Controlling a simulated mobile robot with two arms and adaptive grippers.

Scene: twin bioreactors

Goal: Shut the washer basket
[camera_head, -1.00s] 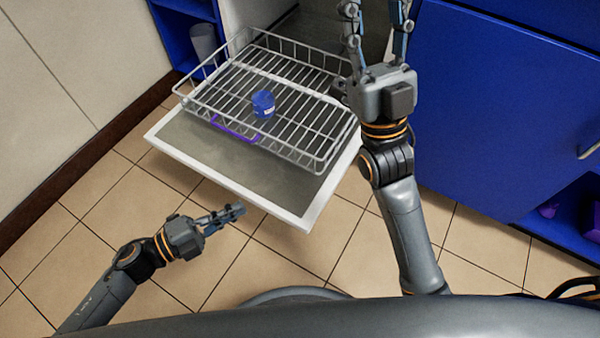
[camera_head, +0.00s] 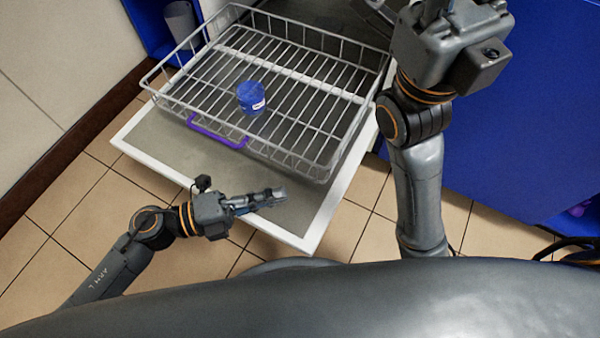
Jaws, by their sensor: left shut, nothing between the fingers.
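The washer basket (camera_head: 300,84) is a grey wire rack, pulled out over the open washer door (camera_head: 165,157). A purple handle (camera_head: 217,133) is on its near side. A blue jar (camera_head: 251,98) with a white label stands in the basket. My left gripper (camera_head: 280,195) is shut and empty, over the near part of the door, to the lower right of the purple handle and apart from it. My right gripper (camera_head: 432,8) is at the top right, beside the basket; its fingers are mostly cut off by the top edge.
A grey cup (camera_head: 181,22) stands in a blue shelf at the top left. A blue cabinet (camera_head: 540,130) fills the right side. A beige wall with a dark skirting is on the left. The tiled floor (camera_head: 365,195) is clear around the door.

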